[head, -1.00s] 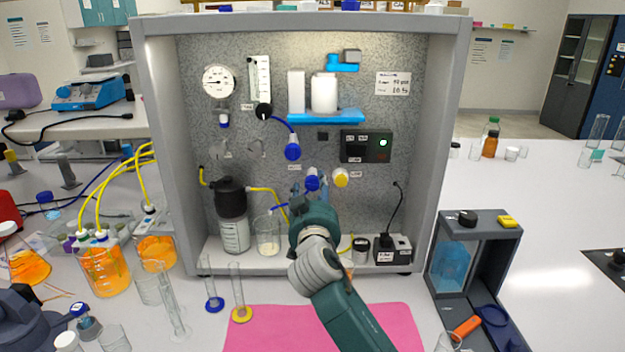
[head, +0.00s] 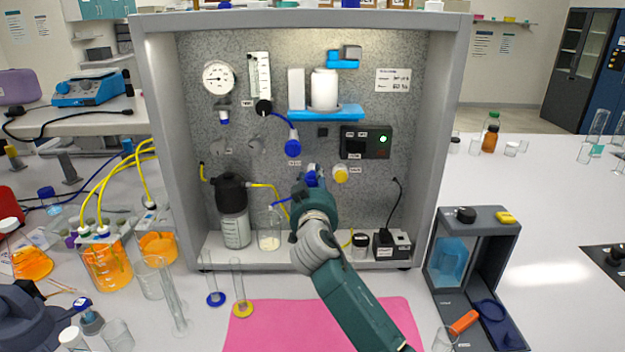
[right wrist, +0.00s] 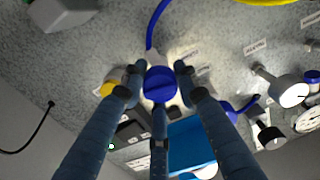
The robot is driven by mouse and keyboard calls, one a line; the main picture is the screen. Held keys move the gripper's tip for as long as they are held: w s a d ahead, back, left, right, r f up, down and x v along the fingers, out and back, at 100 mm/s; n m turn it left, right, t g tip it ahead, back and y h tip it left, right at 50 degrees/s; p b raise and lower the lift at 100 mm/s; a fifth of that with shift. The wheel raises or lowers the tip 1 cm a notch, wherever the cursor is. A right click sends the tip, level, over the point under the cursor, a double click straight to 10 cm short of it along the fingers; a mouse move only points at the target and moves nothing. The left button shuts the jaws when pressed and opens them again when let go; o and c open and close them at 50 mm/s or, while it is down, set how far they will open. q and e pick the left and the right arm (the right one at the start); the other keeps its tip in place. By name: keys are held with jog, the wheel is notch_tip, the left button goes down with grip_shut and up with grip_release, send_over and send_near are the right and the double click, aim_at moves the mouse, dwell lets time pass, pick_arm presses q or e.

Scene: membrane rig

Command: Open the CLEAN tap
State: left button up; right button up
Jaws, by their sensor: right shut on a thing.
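A blue-handled tap (head: 312,176) is on the speckled back panel, left of a yellow-handled tap (head: 341,174). My right gripper (head: 313,184) reaches up to the blue tap from below and hides part of it. In the right wrist view the blue knob (right wrist: 160,84) sits between the fingertips of my right gripper (right wrist: 158,76), which is shut on it. The yellow knob (right wrist: 109,89) is just left of one finger there. The small labels by the taps are too blurred to read. My left gripper is not in view.
Another blue tap (head: 293,147) sits above and left. A black-lidded bottle (head: 233,212) and a beaker (head: 269,232) stand on the rig floor to the left. A black switch box (head: 362,143) with a green light is above right. A pink mat (head: 270,330) lies in front.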

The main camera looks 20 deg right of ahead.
jog(key=shift+r+n, duration=0.1)
jog(key=shift+n, duration=0.3)
jog(key=shift+r+n, duration=0.1)
jog(key=shift+n, duration=0.7)
jog(key=o, duration=1.2)
